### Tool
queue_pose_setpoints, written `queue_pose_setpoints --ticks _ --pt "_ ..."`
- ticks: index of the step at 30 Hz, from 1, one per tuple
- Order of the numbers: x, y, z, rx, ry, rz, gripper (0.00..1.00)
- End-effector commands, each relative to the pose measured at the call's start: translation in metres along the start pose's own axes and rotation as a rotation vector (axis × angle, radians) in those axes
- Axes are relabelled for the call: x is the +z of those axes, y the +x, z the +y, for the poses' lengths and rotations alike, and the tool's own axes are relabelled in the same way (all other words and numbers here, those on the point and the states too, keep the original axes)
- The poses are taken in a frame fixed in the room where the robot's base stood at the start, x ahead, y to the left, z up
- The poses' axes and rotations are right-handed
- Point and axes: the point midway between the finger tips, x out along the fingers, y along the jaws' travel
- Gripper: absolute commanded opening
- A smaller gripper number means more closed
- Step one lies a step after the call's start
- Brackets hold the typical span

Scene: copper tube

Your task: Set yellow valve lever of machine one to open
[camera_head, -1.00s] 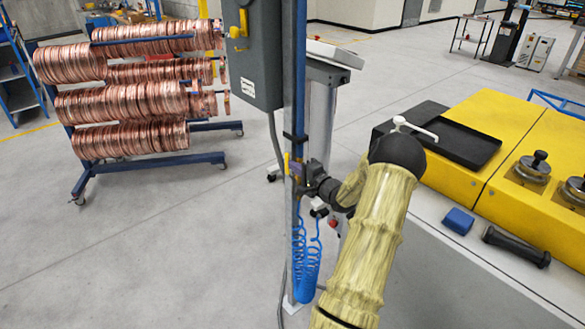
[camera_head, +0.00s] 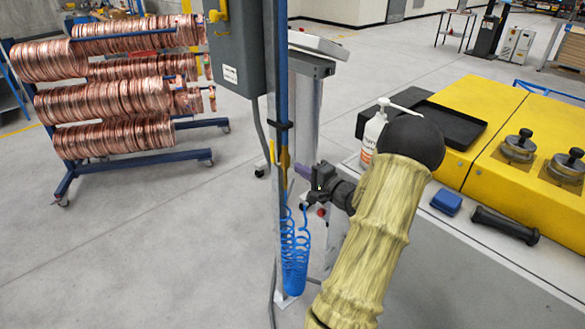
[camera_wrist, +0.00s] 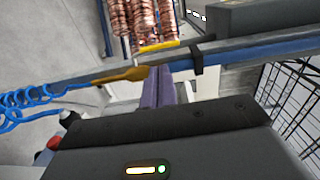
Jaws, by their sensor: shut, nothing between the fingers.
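The yellow valve lever (camera_head: 284,159) sits on the thin upright post, below the grey electrical box. It looks upright, along the post. In the wrist view the yellow lever (camera_wrist: 158,47) lies roughly parallel to the post, with a brass-coloured valve part (camera_wrist: 122,76) beside it. My gripper (camera_head: 301,171) is just right of the post, at about the lever's height. Its purple fingers are shut and empty. In the wrist view my gripper (camera_wrist: 157,75) points at the post near the lever; whether it touches is unclear.
A blue coiled hose (camera_head: 295,250) hangs below the valve. The grey electrical box (camera_head: 236,50) is above. A rack of copper coils (camera_head: 120,95) stands at left. A yellow machine (camera_head: 490,130) and a white pump bottle (camera_head: 373,132) are at right.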

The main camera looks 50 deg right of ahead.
Motion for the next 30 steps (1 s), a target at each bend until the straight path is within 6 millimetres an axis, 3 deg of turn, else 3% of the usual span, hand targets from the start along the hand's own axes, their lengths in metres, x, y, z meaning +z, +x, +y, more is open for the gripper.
queue_pose_setpoints --ticks 3,9,26,30 --pt "-0.005 -0.023 0.003 0.001 -0.002 0.013 0.0" --pt "-0.006 -0.037 0.001 0.0 0.0 0.015 0.0" --pt "-0.001 -0.031 0.001 0.001 0.0 0.001 0.0" --pt "0.017 -0.023 0.001 0.033 0.004 -0.056 0.0"
